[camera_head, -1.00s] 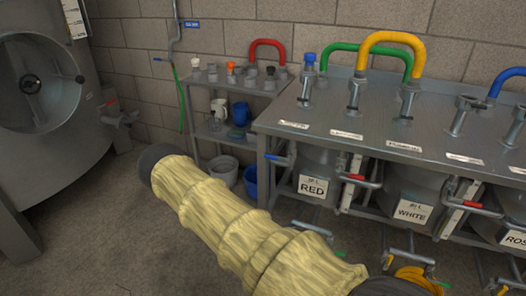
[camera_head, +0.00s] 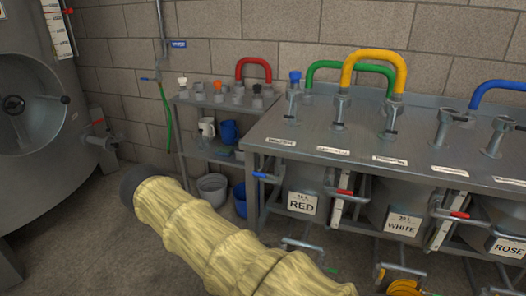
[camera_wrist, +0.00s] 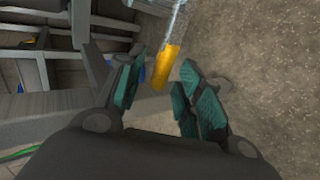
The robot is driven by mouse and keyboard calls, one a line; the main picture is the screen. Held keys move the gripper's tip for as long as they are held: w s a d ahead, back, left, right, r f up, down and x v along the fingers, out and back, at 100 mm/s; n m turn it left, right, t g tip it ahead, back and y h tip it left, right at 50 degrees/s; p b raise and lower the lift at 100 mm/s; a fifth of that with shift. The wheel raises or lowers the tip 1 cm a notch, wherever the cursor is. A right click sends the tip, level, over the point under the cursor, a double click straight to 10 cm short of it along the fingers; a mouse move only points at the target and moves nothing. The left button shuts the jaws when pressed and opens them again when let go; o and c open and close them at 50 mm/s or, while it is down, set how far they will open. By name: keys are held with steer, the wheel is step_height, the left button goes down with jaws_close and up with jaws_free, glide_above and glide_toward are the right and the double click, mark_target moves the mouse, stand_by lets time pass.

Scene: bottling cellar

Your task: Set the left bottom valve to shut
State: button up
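Under the steel bench, a bottom pipe fitting (camera_head: 303,244) shows below the tank labelled RED (camera_head: 303,203), the leftmost of the row. Its handle is too small or hidden to read. A similar fitting with a yellow part (camera_head: 380,275) shows below the WHITE tank (camera_head: 403,226). In the wrist view, a yellow handle (camera_wrist: 167,64) on a pale metal stem lies between and beyond my gripper's fingers (camera_wrist: 160,95). The fingers are open and apart, with no clear contact. I cannot tell which valve this handle belongs to.
Blue-tipped (camera_head: 265,176) and red-tipped levers (camera_head: 345,192) stick out along the bench front (camera_head: 252,165). A bucket (camera_head: 212,188) stands left of the bench. A large steel vessel (camera_head: 40,190) is at far left.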

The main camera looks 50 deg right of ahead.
steer(key=v, duration=1.1)
stand_by(0.3)
steer(key=s+a+f+m+g+y, duration=0.1)
steer(key=s+a+f+y, duration=0.2)
steer(key=s+a, duration=0.4)
steer(key=s+a+f+m+g+y, duration=0.1)
steer(key=s+a+f+y, duration=0.2)
steer(key=s+a, duration=0.45)
steer(key=s+a+r+m+g+y, duration=0.15)
steer(key=s+a, duration=0.25)
steer(key=a, duration=0.4)
steer(key=s+a+r+m+y, duration=0.1)
steer(key=s+a+y, duration=0.25)
steer(key=a, duration=0.55)
step_height(320, 180, up, 27)
steer(key=p, duration=2.6)
steer(key=shift+s+d+p, duration=0.25)
steer(key=shift+p, duration=0.05)
steer(key=shift+f, duration=0.1)
